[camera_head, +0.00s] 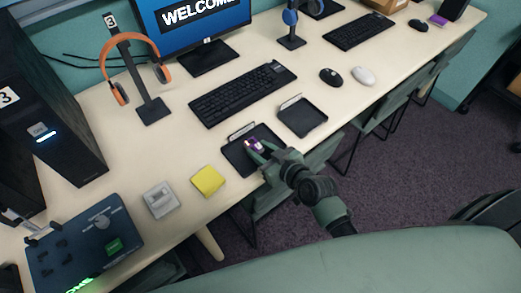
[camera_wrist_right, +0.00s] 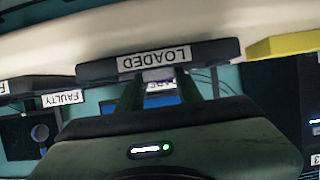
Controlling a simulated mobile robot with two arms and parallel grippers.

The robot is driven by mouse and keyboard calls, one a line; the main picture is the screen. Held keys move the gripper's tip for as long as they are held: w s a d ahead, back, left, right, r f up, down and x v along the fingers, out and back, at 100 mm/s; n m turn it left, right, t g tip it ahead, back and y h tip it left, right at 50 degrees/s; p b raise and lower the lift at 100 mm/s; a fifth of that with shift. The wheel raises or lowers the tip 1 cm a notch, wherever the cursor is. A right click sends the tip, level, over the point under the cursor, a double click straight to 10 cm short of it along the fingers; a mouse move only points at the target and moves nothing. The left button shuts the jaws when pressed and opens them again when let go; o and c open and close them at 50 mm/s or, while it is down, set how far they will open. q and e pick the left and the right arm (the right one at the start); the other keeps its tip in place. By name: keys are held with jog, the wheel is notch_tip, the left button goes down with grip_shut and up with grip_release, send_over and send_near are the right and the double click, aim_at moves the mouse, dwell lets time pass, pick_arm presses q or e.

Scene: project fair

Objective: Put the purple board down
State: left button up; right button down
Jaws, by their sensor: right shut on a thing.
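The purple board (camera_head: 254,144) is small, with a pale patch on it. My right gripper (camera_head: 257,149) is shut on it and holds it over the dark tray (camera_head: 236,158) at the table's front edge. Whether the board touches the tray floor I cannot tell. In the right wrist view, the tray (camera_wrist_right: 220,50) carries a label reading LOADED, and part of the board (camera_wrist_right: 158,75) shows between the fingers. The fingers hide the rest of it. My left gripper is not in view.
A second dark tray (camera_head: 303,116) lies to the right; a FAULTY label (camera_wrist_right: 63,98) shows in the wrist view. A yellow pad (camera_head: 208,181) and a grey switch-like block (camera_head: 160,200) lie left of the tray. A keyboard (camera_head: 243,92) is behind.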

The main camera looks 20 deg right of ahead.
jog(key=shift+f, duration=0.2)
jog(key=c, duration=0.9)
grip_release()
jog(key=shift+c, duration=0.2)
jog(key=shift+r, duration=0.15)
jog(key=shift+s+r, duration=0.1)
jog(key=shift+r, duration=0.05)
jog(key=v, duration=1.1)
jog(key=shift+s+d+r, duration=0.2)
jog(key=shift+s, duration=0.1)
jog(key=shift+f, duration=0.1)
